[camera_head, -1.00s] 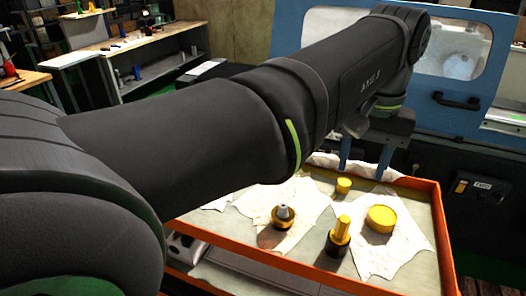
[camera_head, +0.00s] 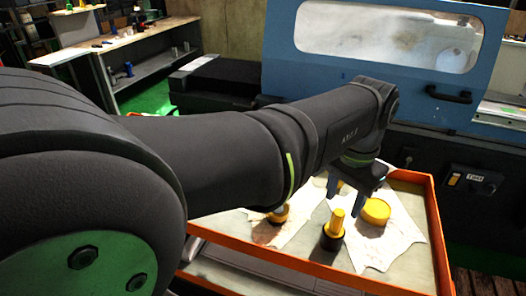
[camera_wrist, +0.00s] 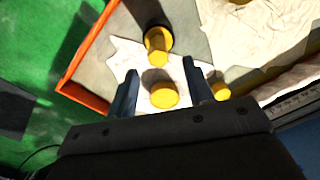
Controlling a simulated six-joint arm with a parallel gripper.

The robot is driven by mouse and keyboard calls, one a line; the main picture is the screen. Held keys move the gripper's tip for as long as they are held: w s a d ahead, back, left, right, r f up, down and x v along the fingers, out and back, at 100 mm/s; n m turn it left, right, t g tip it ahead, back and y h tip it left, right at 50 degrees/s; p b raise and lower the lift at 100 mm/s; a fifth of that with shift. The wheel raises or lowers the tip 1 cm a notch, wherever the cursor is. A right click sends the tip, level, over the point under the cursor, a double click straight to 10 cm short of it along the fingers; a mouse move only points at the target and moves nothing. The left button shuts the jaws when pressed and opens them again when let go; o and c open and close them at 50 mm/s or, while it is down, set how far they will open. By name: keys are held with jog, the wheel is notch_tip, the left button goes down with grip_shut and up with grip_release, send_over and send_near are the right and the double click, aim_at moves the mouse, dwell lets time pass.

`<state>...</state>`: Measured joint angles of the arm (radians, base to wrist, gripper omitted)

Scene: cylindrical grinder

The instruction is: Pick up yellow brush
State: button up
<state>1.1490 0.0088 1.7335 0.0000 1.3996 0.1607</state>
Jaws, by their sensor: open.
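In the wrist view the brush (camera_wrist: 157,40) lies beyond my fingertips, near the top. My gripper (camera_head: 349,196) is open and empty, pointing down behind the brush in the head view. In the wrist view my gripper (camera_wrist: 160,70) has its fingers apart, with a round yellow piece (camera_wrist: 163,94) showing between them, below. I cannot tell the height of the fingertips above it.
The orange-rimmed tray (camera_head: 436,225) also holds the round yellow piece (camera_head: 376,210), a yellow-ringed piece (camera_head: 278,214) partly behind my arm, and a small yellow piece (camera_wrist: 220,91) beside the right finger. The blue machine (camera_head: 400,90) stands behind.

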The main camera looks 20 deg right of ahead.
aim_at(339, 212)
jog(key=shift+s+a+f, duration=0.1)
jog(key=shift+a+f, duration=0.05)
jog(key=shift+f, duration=1.55)
jog(key=shift+a+f, duration=0.15)
jog(key=shift+f, duration=1.55)
grip_shut()
